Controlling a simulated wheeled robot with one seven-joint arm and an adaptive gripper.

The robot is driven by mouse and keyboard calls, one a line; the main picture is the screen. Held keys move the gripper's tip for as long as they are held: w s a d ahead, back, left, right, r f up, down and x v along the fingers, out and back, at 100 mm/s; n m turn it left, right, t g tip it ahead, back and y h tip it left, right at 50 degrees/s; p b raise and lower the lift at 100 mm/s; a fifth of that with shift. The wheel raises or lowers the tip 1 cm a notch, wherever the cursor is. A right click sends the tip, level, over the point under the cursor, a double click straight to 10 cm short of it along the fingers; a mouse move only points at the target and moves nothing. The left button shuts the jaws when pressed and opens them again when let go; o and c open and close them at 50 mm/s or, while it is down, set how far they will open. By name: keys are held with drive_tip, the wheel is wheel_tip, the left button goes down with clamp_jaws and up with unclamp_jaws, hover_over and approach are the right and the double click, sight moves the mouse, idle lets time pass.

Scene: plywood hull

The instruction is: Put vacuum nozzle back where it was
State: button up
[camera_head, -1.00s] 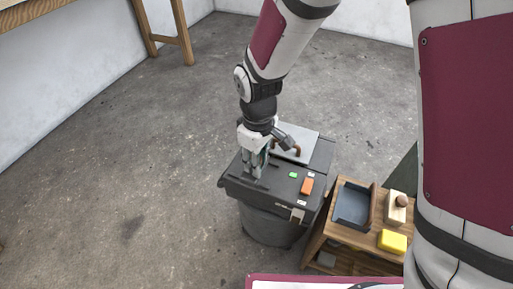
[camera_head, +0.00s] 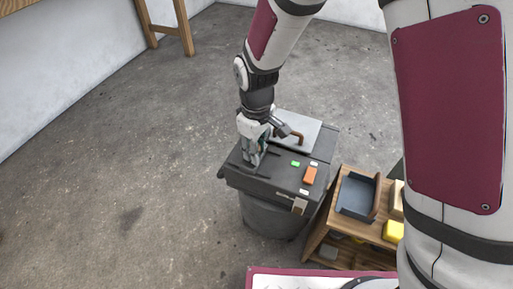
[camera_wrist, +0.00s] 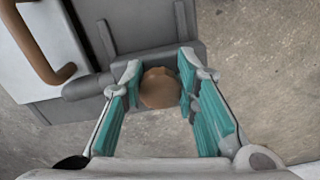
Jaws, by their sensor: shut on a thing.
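My gripper (camera_head: 251,161) points down at the left end of the dark machine top (camera_head: 262,178). In the wrist view its teal-padded fingers (camera_wrist: 160,78) are apart, with a round brown end of a thing (camera_wrist: 160,90) between them. I take this to be the vacuum nozzle; the rest of it is hidden. A grey block lies just past the fingertips, with a grey cylinder (camera_wrist: 88,87) to its left. I cannot tell whether the held thing touches the machine top.
The machine top has a pale plate with a brown handle (camera_head: 296,137), a green button (camera_head: 295,164) and an orange block (camera_head: 310,175). A grey drum (camera_head: 268,215) is below. A wooden stand to the right holds a blue-grey tray (camera_head: 356,194) and a yellow block (camera_head: 393,231). Floor at left is clear.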

drive_tip(key=o, duration=1.1)
drive_tip(key=shift+r+p, duration=2.45)
drive_tip(key=shift+r, duration=3.75)
